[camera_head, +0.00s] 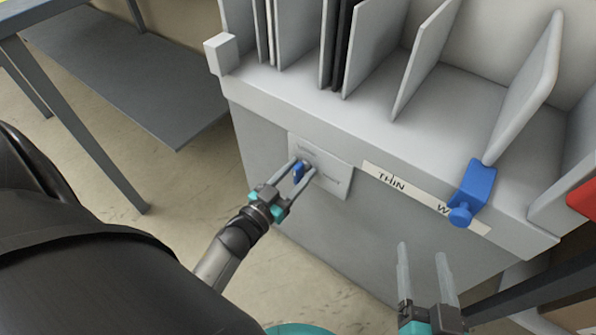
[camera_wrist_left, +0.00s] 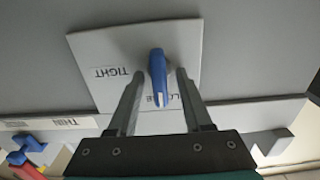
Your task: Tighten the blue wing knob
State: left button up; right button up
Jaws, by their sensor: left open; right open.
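The blue wing knob (camera_head: 299,173) sits on a light square plate (camera_head: 336,184) on the front of the grey cabinet. In the left wrist view the knob (camera_wrist_left: 158,76) stands between the fingers of my left gripper (camera_wrist_left: 156,82), with gaps on both sides. The plate (camera_wrist_left: 106,45) there reads "TIGHT" on the left, and a partly covered word lies behind the knob. My left gripper (camera_head: 296,170) is open around the knob. My right gripper (camera_head: 422,252) is open and empty, in front of the cabinet at lower right.
Upright grey dividers (camera_head: 418,65) stand on the cabinet top (camera_head: 300,100). A blue clamp with a round knob (camera_head: 474,190) sits on the front edge by a label strip (camera_head: 388,180) reading "THIN". A red part (camera_head: 583,197) is at the far right. A grey shelf (camera_head: 125,75) stands at left.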

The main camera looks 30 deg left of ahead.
pick_arm(q)
grip_shut()
dwell(0.3)
